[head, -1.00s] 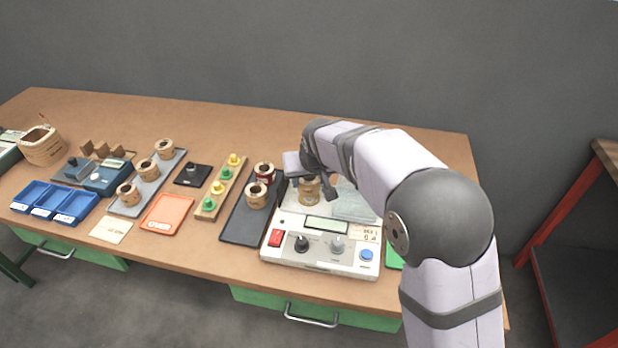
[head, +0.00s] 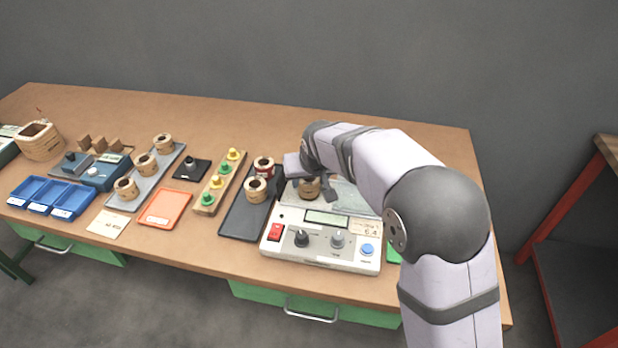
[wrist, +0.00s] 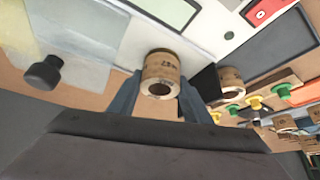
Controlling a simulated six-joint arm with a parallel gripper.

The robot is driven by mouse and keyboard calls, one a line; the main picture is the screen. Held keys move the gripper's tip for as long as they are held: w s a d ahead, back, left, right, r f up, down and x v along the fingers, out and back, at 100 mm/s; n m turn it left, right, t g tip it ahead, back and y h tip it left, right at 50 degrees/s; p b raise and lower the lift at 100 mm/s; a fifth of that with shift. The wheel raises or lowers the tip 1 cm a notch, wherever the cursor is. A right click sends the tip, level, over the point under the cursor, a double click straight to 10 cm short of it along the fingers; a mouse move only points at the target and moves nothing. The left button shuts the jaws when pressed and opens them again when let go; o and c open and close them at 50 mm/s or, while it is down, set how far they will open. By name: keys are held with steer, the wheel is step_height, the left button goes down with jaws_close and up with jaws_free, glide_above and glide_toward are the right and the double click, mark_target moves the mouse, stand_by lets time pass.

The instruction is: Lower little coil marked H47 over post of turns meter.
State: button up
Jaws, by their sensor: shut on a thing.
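My gripper (head: 316,188) is shut on a small tan coil (head: 308,189), which is upright over the back part of the turns meter (head: 290,250). In the wrist view the coil (wrist: 161,68) sits between the two fingers, its open bore facing the camera. Dark marking shows on its side but is too small to read surely. The meter's post is not clearly visible at the coil; I cannot tell whether the coil is around it. A dark, knob-like piece (wrist: 44,73) stands apart at the left in the wrist view.
A dark tray (head: 245,225) with two coils, one red-banded (head: 264,167), stands close left of the meter. Further left are a rack of yellow and green pegs (head: 220,183), an orange tray (head: 165,208) and a grey tray (head: 130,198) with several coils.

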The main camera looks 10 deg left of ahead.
steer(key=shift+f, duration=0.35)
steer(key=o, duration=1.6)
steer(key=shift+r, duration=0.1)
steer(key=shift+w+r+p, duration=0.1)
steer(key=shift+r+p, duration=0.55)
steer(key=shift+r, duration=0.15)
steer(key=shift+r+p, duration=2.4)
steer(key=shift+r, duration=0.6)
